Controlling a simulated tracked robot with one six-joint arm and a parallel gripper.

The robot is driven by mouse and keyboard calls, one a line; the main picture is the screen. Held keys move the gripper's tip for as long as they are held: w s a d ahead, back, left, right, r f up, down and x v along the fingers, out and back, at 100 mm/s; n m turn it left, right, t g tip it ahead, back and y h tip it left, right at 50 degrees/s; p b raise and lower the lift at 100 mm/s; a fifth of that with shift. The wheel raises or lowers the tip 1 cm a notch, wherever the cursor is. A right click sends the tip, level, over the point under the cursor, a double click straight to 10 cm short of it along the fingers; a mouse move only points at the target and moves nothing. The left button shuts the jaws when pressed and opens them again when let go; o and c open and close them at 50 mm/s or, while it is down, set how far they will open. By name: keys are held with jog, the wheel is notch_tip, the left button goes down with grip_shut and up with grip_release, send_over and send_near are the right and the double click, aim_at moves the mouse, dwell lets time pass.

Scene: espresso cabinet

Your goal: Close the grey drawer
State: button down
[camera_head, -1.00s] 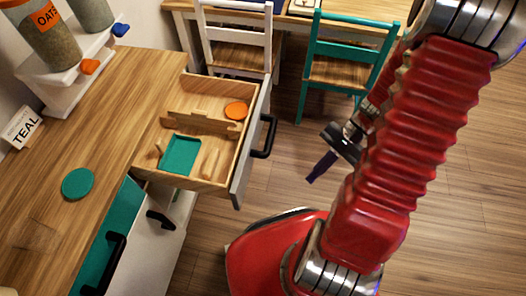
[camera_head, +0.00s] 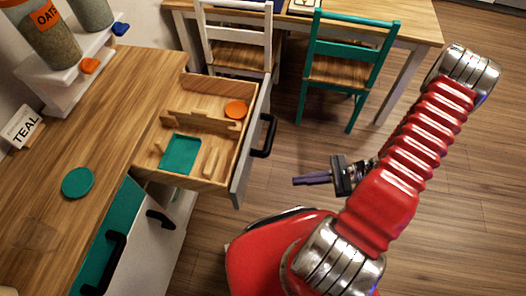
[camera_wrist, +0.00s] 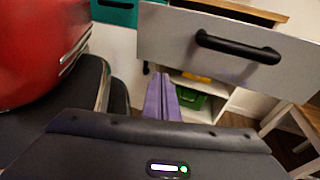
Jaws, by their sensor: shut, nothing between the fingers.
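The grey drawer (camera_head: 245,155) stands pulled out of the wooden cabinet, its grey front facing right with a black handle (camera_head: 265,136). Inside it are wooden dividers, a teal tray (camera_head: 180,154) and an orange disc (camera_head: 236,110). My gripper (camera_head: 297,181) is in front of the drawer front, to the right of and lower than the handle in the head view, apart from it. Its purple fingers are together and hold nothing. In the wrist view, the grey front (camera_wrist: 170,35) and its handle (camera_wrist: 238,46) are above the fingertips (camera_wrist: 162,82).
A teal drawer (camera_head: 110,235) and a white front with black handles are below the counter. A teal disc (camera_head: 78,183) lies on the counter (camera_head: 130,110). A white chair (camera_head: 237,45) and a teal chair (camera_head: 345,70) stand behind. The wooden floor between is clear.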

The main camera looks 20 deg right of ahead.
aim_at(263, 152)
jog(key=w+d+r+m+t, duration=0.1)
jog(key=w+d+m+t, duration=0.1)
jog(key=w+t, duration=0.3)
jog(key=shift+w+d+r+m, duration=0.2)
jog(key=shift+w+d+m, duration=0.2)
jog(key=shift+w+m, duration=0.1)
jog(key=shift+a, duration=0.1)
jog(key=x, duration=1.3)
jog(key=shift+r, duration=0.2)
jog(key=shift+w+a, duration=0.2)
jog(key=shift+a, duration=0.2)
jog(key=shift+w, duration=0.1)
